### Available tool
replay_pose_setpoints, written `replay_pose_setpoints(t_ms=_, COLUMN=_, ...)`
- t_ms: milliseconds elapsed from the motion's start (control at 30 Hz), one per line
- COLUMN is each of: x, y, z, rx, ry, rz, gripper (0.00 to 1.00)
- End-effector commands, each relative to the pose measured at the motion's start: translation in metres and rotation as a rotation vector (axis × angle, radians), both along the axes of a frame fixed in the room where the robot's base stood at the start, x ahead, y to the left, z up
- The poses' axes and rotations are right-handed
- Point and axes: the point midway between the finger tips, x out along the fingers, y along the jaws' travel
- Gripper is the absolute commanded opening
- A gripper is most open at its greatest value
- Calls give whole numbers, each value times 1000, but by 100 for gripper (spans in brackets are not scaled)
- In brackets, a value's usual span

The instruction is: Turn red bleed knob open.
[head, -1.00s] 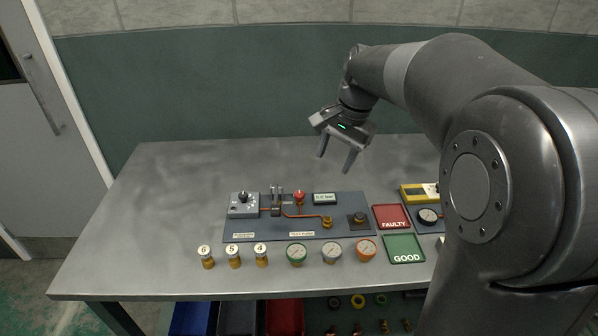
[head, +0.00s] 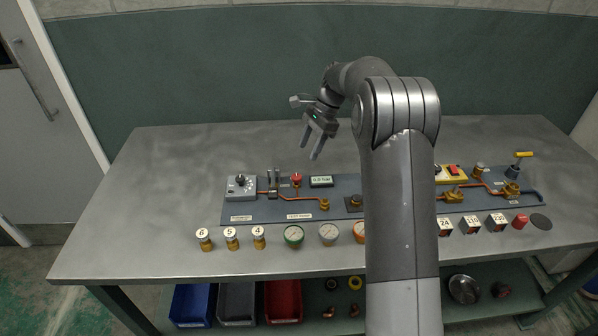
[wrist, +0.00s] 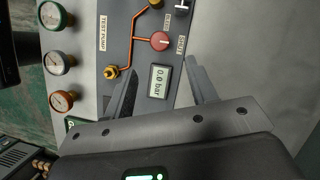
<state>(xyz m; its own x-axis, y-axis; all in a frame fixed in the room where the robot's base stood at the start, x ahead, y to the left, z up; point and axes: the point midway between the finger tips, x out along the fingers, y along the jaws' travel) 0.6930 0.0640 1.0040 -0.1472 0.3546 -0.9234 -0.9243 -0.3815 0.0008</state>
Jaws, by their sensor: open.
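The red bleed knob (head: 296,178) stands on the grey test pump panel (head: 240,214), just left of the small pressure display (head: 321,181). In the wrist view the red knob (wrist: 159,41) lies ahead of the fingers, with the display (wrist: 158,81), reading 0.0 bar, nearer to them. My gripper (head: 311,150) is open and empty, above and slightly behind the knob, fingers pointing down. The wrist view shows both fingers (wrist: 163,80) spread apart, not touching the knob.
A grey box with a black dial (head: 240,187) and a lever valve (head: 273,183) stand left of the knob. Copper pipe runs in front. Numbered brass fittings (head: 231,238) and round gauges (head: 293,236) line the front. The table's back left is clear.

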Motion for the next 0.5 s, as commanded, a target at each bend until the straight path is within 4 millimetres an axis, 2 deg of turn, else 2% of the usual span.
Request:
replay_pose_setpoints(t_ms=300, x=-10, y=21, z=-55, rx=0, ry=3, rz=2, gripper=52)
replay_pose_setpoints(t_ms=500, x=-14, y=31, z=-79, rx=-1, ry=1, rz=3, gripper=52)
